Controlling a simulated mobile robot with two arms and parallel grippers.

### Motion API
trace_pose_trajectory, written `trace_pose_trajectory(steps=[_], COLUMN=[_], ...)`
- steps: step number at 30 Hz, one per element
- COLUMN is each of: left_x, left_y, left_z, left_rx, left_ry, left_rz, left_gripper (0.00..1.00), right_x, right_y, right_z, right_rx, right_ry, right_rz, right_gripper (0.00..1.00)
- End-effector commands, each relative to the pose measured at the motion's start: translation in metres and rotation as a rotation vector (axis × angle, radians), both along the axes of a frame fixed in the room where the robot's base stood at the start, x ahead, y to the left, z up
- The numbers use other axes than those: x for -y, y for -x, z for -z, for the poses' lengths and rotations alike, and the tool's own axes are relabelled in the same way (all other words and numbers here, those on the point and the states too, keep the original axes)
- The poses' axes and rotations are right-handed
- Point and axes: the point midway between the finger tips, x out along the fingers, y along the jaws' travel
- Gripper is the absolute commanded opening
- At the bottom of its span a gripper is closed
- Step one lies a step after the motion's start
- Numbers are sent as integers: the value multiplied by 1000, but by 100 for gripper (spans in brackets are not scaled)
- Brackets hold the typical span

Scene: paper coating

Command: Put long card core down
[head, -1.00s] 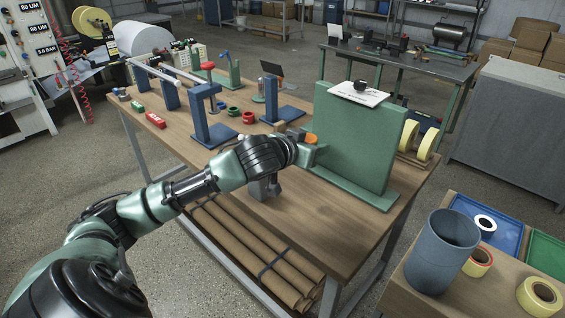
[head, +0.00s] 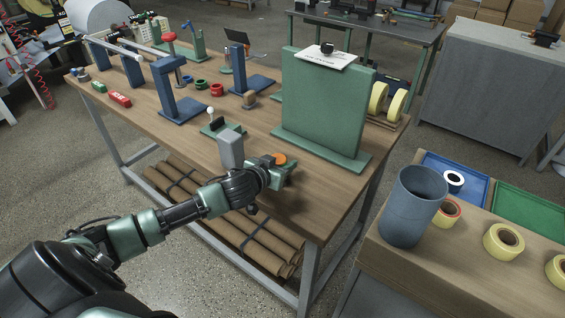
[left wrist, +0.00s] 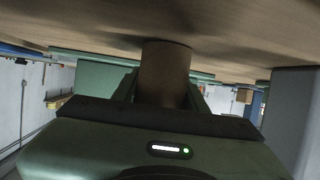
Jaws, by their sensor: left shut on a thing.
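The card core (left wrist: 165,72) is a brown cylinder between the jaws of my left gripper in the left wrist view. One end is at or close to the wooden tabletop (left wrist: 80,22), which shows along the top of that picture; whether it touches is unclear. My left gripper (head: 280,169) is shut on the core, low over the front part of the workbench in the head view. An orange disc shows on top at the gripper; I cannot tell whether it is the core's end. The gripper and wrist hide most of the core there. My right gripper is out of view.
A grey block (head: 231,149) stands just left of my left gripper. A tall green panel (head: 326,100) stands behind it. Blue stands (head: 178,92) fill the bench's left part. A blue-grey bin (head: 412,207) and tape rolls (head: 503,242) are on a separate surface at right.

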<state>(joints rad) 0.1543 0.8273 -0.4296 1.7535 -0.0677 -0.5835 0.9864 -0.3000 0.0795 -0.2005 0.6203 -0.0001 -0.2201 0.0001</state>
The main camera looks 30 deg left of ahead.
Motion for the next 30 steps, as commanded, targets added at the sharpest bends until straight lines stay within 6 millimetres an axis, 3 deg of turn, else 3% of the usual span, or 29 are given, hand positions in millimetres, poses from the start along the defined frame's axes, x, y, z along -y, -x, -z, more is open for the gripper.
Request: trace_pose_trajectory(steps=[9, 10, 12, 23, 30], left_x=[0, 0, 0, -1, 2], left_y=[0, 0, 0, 0, 30], left_z=[3, 3, 2, -1, -11], left_rx=[0, 0, 0, 1, -2], left_ry=[0, 0, 0, -1, -2], left_rz=[0, -1, -1, -1, 2], left_gripper=[0, 45, 64, 64, 64], right_x=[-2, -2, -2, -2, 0], right_y=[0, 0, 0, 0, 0], right_z=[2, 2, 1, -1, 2], right_rx=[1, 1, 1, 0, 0], right_ry=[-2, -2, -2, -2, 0], right_rz=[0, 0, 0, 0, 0], right_gripper=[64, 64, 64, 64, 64])
